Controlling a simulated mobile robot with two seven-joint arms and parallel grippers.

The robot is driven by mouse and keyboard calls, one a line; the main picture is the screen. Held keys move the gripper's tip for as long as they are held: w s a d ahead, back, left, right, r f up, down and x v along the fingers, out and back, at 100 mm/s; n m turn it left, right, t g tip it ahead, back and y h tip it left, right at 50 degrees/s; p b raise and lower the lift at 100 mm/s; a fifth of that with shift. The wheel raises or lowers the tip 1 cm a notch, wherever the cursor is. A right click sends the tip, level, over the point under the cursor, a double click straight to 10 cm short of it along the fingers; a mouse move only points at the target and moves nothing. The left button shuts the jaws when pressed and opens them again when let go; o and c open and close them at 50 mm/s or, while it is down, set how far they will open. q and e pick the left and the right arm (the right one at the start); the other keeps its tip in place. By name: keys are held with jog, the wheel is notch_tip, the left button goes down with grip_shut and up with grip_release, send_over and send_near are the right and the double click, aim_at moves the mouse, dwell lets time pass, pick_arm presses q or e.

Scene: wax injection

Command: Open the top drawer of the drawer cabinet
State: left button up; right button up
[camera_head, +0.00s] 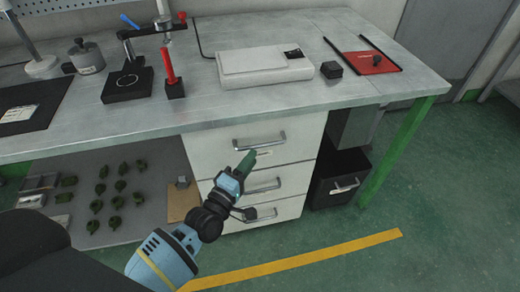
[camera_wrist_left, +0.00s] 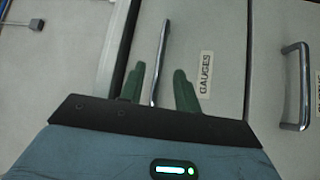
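The white drawer cabinet (camera_head: 225,133) stands under the workbench, with three drawers stacked one above another. The top drawer's silver bar handle (camera_head: 259,141) is just above my left gripper (camera_head: 247,160). The top drawer looks closed. In the left wrist view my left gripper (camera_wrist_left: 159,69) is open, its green fingers apart. The top handle (camera_wrist_left: 155,82) appears between them, with no contact visible; its depth between the fingers is unclear. A "GAUGES" label (camera_wrist_left: 205,74) is right of the fingers. My right gripper is not in view.
The middle drawer handle (camera_head: 263,186) and lower handle (camera_head: 262,214) are below. A black bin (camera_head: 338,185) and green table leg (camera_head: 400,150) stand right of the cabinet. A shelf (camera_head: 150,190) with several dark green pieces is at left. The floor in front is clear.

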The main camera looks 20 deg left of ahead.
aim_at(259, 150)
pick_arm(q)
jog(key=shift+x, duration=2.45)
grip_shut()
